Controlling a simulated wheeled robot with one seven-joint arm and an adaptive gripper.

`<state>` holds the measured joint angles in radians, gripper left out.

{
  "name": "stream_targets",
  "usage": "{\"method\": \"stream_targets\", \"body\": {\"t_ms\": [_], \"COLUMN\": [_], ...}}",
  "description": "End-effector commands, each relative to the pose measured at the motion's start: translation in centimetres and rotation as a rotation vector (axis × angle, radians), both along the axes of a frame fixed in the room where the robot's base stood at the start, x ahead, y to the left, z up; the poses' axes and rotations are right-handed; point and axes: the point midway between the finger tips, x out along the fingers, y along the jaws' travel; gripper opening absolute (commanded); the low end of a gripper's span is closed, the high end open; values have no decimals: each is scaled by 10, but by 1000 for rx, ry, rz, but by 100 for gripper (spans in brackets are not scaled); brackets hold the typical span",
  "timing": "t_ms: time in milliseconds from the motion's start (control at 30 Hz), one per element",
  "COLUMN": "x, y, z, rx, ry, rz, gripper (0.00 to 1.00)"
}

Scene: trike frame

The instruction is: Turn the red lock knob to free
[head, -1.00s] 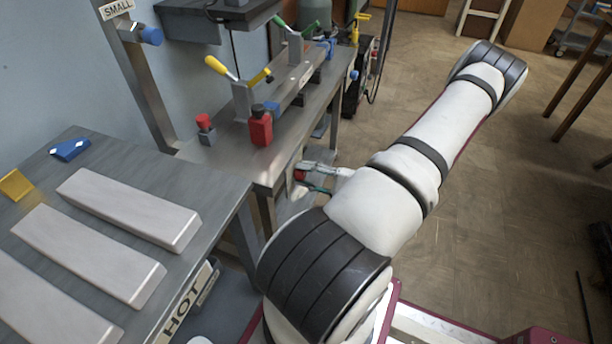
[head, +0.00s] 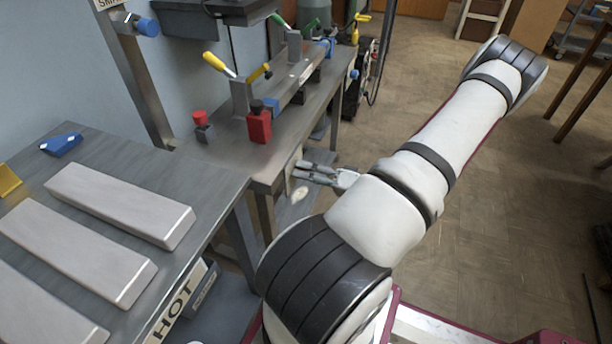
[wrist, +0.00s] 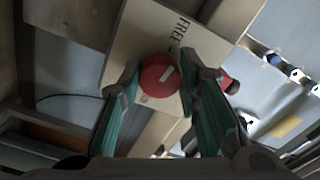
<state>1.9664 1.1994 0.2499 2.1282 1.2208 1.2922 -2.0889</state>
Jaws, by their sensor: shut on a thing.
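In the head view my gripper (head: 318,172) is at the near end of the steel bench, and the knob cannot be made out there.
The steel bench (head: 215,160) carries a clamp fixture with a yellow handle (head: 215,62) and a red block (head: 259,127). A grey table (head: 95,160) with pale bars stands at left. Open floor (head: 510,200) lies right of my arm.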

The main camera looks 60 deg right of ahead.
Motion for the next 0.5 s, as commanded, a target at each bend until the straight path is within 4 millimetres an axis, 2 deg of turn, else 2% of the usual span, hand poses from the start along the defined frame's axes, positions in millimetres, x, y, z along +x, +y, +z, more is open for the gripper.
{"method": "stream_targets", "body": {"t_ms": [200,500], "x": [-1,-1], "y": [0,0], "z": [-2,-2], "rx": [-104,-162], "ry": [-3,-7], "rz": [-1,-2], "gripper": [3,3]}}
